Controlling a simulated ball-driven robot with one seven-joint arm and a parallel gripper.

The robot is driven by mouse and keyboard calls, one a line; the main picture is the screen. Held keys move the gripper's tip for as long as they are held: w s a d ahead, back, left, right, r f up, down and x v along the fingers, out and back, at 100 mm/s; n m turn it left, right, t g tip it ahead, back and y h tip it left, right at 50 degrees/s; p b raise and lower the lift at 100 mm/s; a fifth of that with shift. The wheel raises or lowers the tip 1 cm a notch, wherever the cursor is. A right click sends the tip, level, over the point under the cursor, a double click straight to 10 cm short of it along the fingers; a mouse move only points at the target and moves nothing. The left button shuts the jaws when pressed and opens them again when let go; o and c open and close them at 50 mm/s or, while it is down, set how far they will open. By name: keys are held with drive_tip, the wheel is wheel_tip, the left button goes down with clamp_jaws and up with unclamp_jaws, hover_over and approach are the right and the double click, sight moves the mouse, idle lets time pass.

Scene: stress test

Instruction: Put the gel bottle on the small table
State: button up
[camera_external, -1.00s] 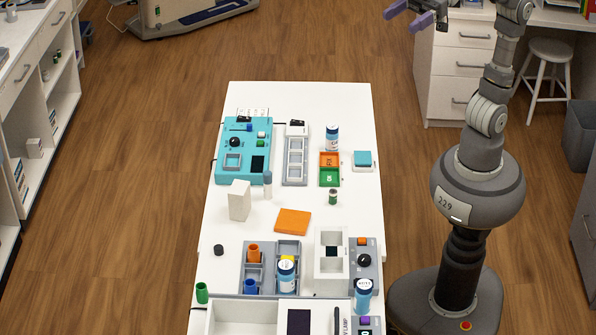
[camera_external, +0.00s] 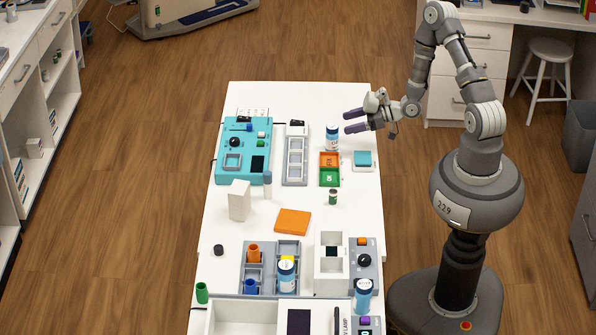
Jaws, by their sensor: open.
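My gripper (camera_external: 346,121) is open and empty. Its two dark fingers point left, just above and right of the far bottle in the picture, with no clear contact. No separate small table can be made out.
Beside the far bottle are an orange and green sorting tray (camera_external: 329,180), a grey rack (camera_external: 295,170) and a teal device (camera_external: 230,170). A stool (camera_external: 548,65) stands at the back right.

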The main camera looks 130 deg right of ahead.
sight(334, 126)
drive_tip(key=shift+m+h, duration=0.3)
drive_tip(key=b+x, duration=0.3)
drive_tip(key=x, duration=0.3)
drive_tip(key=shift+w+f, duration=0.2)
drive_tip(key=shift+f, duration=0.05)
drive_tip(key=shift+w+d, duration=0.15)
drive_tip(key=shift+w, duration=0.05)
drive_tip(key=c, duration=1.2)
drive_tip(key=shift+c, duration=0.2)
drive_tip(key=shift+r, duration=0.15)
